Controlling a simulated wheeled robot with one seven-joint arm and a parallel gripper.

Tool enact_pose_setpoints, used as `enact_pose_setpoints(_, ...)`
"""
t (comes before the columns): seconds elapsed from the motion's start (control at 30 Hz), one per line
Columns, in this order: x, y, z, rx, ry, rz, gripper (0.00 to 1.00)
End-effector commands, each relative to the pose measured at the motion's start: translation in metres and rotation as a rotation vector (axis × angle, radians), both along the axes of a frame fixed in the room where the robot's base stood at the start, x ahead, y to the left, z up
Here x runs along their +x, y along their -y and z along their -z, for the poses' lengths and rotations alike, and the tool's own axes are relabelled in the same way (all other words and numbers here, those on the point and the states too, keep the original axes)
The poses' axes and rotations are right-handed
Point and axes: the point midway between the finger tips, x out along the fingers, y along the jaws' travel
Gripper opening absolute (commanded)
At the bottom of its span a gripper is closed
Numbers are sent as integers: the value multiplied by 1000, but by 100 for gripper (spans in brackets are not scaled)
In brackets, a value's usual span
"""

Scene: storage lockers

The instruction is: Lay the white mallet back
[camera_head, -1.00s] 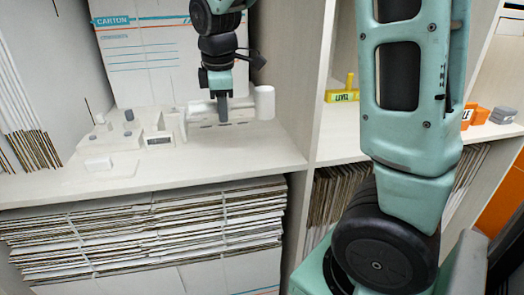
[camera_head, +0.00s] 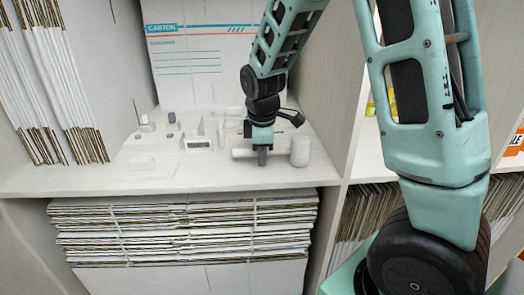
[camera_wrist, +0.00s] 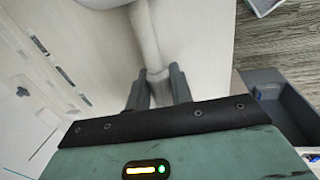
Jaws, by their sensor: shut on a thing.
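The white mallet is held by my gripper (camera_head: 262,156), which is shut on its handle (camera_head: 241,154). In the head view the handle lies roughly level across the picture, with the thick mallet head (camera_head: 300,151) to the right of my fingers. In the wrist view the handle (camera_wrist: 146,35) runs up from between my fingertips (camera_wrist: 157,88) to the head at the top edge, partly cut off. A white tray (camera_head: 138,165) with raised parts and recesses sits on the shelf, left of and behind the mallet. I cannot tell how far the mallet is above the shelf.
A carton panel (camera_head: 185,60) stands at the back of the bay. Stacked flat cardboard (camera_head: 185,230) fills the space below the shelf (camera_head: 85,178). A divider wall (camera_head: 340,90) bounds the bay on the right. Upright sheets (camera_head: 60,90) stand at the left.

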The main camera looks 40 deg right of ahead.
Motion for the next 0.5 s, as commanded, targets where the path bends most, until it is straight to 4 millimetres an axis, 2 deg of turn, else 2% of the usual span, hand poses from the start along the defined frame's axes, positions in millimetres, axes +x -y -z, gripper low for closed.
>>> enact_pose_setpoints(0.27, 0, 0, 5, -1, 1, 0, 0)
enact_pose_setpoints(0.3, 0, 0, 5, -1, 1, 0, 28)
enact_pose_setpoints(0.37, 0, 0, 5, 0, 0, 0, 44)
enact_pose_setpoints(0.5, 0, 0, 5, 1, -1, 0, 44)
